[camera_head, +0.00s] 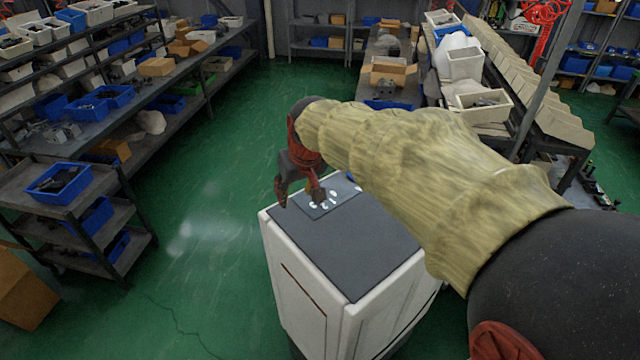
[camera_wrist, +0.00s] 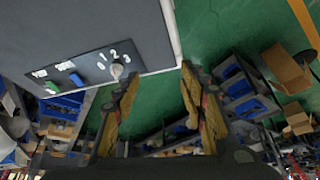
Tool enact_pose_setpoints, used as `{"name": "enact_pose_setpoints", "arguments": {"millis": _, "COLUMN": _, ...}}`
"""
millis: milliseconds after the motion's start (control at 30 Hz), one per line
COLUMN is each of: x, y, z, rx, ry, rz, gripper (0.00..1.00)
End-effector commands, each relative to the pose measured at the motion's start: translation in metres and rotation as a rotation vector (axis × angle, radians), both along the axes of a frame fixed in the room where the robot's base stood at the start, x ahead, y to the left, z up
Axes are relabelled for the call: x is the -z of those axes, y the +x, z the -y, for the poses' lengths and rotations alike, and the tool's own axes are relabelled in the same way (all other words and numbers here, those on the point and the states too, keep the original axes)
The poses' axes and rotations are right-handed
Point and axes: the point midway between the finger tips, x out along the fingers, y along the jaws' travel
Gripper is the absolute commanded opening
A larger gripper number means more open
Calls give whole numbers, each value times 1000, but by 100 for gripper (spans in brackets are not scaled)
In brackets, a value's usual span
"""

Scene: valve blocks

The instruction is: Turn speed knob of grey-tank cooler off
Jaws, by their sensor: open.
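The cooler is a white box (camera_head: 330,310) with a dark grey top (camera_head: 355,245), standing on the floor below my arm. The control panel on its top (camera_wrist: 95,68) carries a pale round speed knob (camera_wrist: 117,71) with the marks 0, 1, 2 and 3 around it. I cannot tell surely which mark the knob points at. A blue switch (camera_wrist: 76,79) and a green switch (camera_wrist: 50,88) are left of the knob. My gripper (camera_head: 299,197) is open and empty above the panel end. In the wrist view, the knob appears just left of the left fingertip, apart from it.
Shelves with blue bins (camera_head: 88,107) stand at the left, and a small rack (camera_head: 85,225) is nearer. A bench with cartons (camera_head: 390,72) and white bins (camera_head: 465,62) is behind my arm. The green floor (camera_head: 190,260) left of the cooler is clear.

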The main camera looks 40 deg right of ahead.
Motion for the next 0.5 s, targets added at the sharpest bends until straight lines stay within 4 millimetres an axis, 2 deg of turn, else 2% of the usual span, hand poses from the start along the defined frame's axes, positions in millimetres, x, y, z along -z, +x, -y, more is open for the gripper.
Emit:
{"name": "enact_pose_setpoints", "arguments": {"millis": 33, "x": 14, "y": 17, "z": 24, "rx": 29, "ry": 4, "rz": -14, "gripper": 42}}
{"name": "enact_pose_setpoints", "arguments": {"millis": 200, "x": 48, "y": 58, "z": 90, "rx": 95, "ry": 9, "rz": -28, "gripper": 42}}
{"name": "enact_pose_setpoints", "arguments": {"millis": 333, "x": 69, "y": 74, "z": 125, "rx": 127, "ry": 12, "rz": -33, "gripper": 42}}
{"name": "enact_pose_setpoints", "arguments": {"millis": 500, "x": 83, "y": 82, "z": 144, "rx": 143, "ry": 12, "rz": -36, "gripper": 42}}
